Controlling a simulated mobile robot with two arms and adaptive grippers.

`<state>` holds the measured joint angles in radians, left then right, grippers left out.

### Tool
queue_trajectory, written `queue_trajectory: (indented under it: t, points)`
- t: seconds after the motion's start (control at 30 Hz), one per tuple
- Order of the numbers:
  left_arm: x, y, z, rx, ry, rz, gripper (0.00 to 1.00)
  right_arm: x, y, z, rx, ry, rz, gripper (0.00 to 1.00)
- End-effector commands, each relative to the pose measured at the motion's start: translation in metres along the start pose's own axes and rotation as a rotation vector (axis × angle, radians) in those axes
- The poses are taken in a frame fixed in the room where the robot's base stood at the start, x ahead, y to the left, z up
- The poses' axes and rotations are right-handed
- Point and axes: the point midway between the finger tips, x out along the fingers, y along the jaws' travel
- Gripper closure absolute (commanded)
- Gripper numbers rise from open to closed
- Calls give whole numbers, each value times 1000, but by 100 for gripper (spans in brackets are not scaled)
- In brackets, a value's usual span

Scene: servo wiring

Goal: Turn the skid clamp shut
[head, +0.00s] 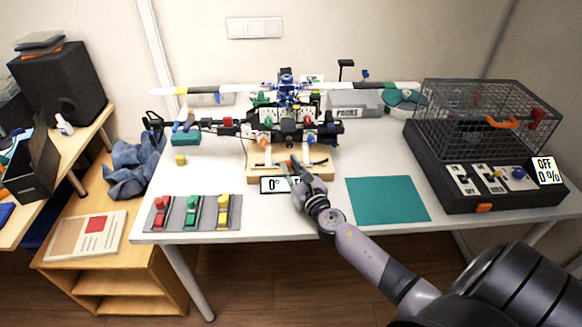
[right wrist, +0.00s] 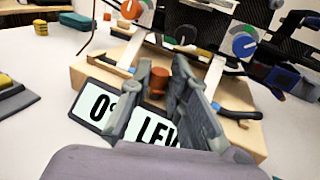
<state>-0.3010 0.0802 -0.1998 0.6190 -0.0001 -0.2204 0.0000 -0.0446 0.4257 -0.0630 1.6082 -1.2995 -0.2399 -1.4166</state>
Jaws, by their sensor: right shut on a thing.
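The skid clamp shows as a small orange-brown knob (right wrist: 159,80) at the front of the wooden stand (right wrist: 92,66), in the right wrist view. My right gripper (right wrist: 164,76) has its two grey fingers on either side of this knob and is shut on it. My left gripper is not in view.
A display reading 0° (head: 272,186) stands before the wooden stand, close to the gripper. Red, green and yellow blocks (head: 191,212) sit front left. A green mat (head: 388,200) lies right, empty. A mesh cage (head: 490,112) on a black control box stands far right.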

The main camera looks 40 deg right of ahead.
Motion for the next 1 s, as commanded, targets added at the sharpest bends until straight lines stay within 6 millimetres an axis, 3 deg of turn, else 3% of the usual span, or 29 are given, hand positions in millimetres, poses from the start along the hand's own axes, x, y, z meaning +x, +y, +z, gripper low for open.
queue_trajectory:
  t: [0.43, 1.0]
  points:
    - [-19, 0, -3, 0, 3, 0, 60, 1, 7, 2, 6, 0, -243, 100]
    - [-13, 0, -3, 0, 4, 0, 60, 4, 13, 0, 3, 0, -565, 100]
